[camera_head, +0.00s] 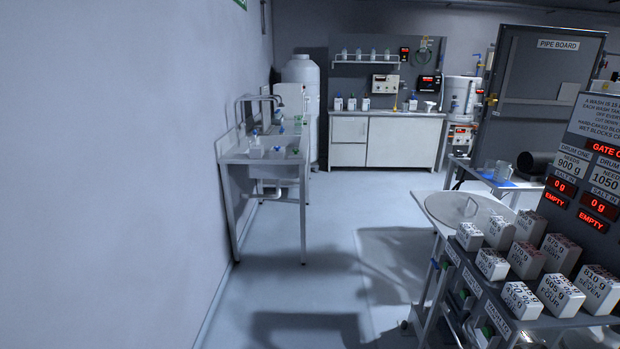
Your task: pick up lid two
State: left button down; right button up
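A round grey lid (468,210) with a small raised handle lies flat at the right, on or over a stand beside the rack of salt blocks. No number can be read on it, so I cannot tell whether it is lid two. No other lid can be made out clearly. Neither of my grippers is in view.
White numbered blocks (560,295) stand on a rack at the lower right, below a sign board (590,190) with red displays. A low table (492,178) holds clear beakers. A sink bench (265,158) stands along the left wall. The middle floor (330,240) is clear.

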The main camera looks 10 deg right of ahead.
aim_at(451, 208)
jog(key=i+z, duration=0.2)
jog(key=i, duration=0.4)
jog(key=i+z, duration=0.25)
jog(key=i, duration=0.35)
jog(key=i+j+z, duration=0.2)
jog(key=i, duration=0.4)
